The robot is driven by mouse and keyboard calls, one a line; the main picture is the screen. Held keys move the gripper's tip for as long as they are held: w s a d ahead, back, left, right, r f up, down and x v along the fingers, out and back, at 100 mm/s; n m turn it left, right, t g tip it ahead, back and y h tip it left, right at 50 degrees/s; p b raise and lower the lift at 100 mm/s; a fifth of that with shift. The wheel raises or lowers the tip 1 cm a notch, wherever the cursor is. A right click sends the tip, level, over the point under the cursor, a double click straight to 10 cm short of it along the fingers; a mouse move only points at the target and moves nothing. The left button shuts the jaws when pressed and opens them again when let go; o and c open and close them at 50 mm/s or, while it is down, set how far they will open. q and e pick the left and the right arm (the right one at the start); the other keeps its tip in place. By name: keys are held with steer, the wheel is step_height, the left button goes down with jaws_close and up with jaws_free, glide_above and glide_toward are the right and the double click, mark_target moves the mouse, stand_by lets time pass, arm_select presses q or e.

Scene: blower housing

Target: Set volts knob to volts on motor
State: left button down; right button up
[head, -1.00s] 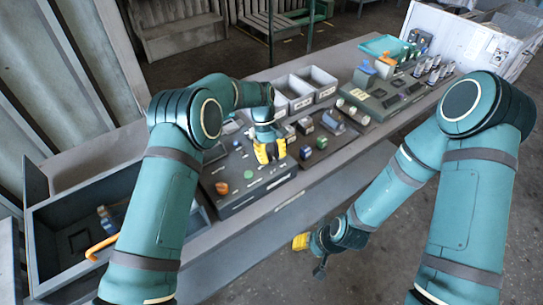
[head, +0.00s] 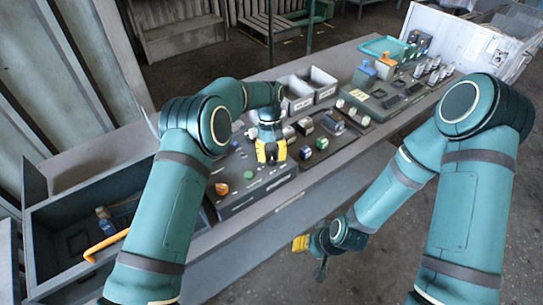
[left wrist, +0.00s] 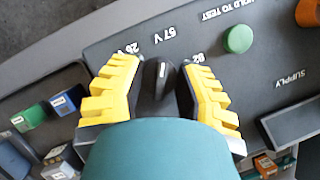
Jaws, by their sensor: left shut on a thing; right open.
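The dark volts knob (left wrist: 157,82) stands on the dark grey control panel (left wrist: 262,70) in the left wrist view, with a pale mark on its top. White labels around it read 57 V, one like 26 V, and one partly hidden starting with 82. My left gripper (left wrist: 160,88) has its yellow fingers on both sides of the knob and is shut on it. In the head view my left gripper (head: 271,153) is over the panel (head: 240,200) and hides the knob. My right gripper (head: 302,245) hangs open and empty beside the bench. I cannot identify the motor or read its voltage.
A green button (left wrist: 238,39) and an orange control (left wrist: 308,12) are on the panel near the knob. Small labelled blocks, one green (left wrist: 32,116) and one blue (left wrist: 68,101), stand beside it. Grey bins (head: 318,83) are behind; an open crate (head: 60,240) with an orange handle is left.

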arm_select(q)
steer(key=shift+s+f, duration=0.15)
steer(key=shift+f, duration=0.05)
steer(key=c, duration=0.6)
jaws_free()
steer(key=shift+r, duration=0.1)
steer(key=shift+r, duration=0.1)
steer(key=shift+v, duration=5.95)
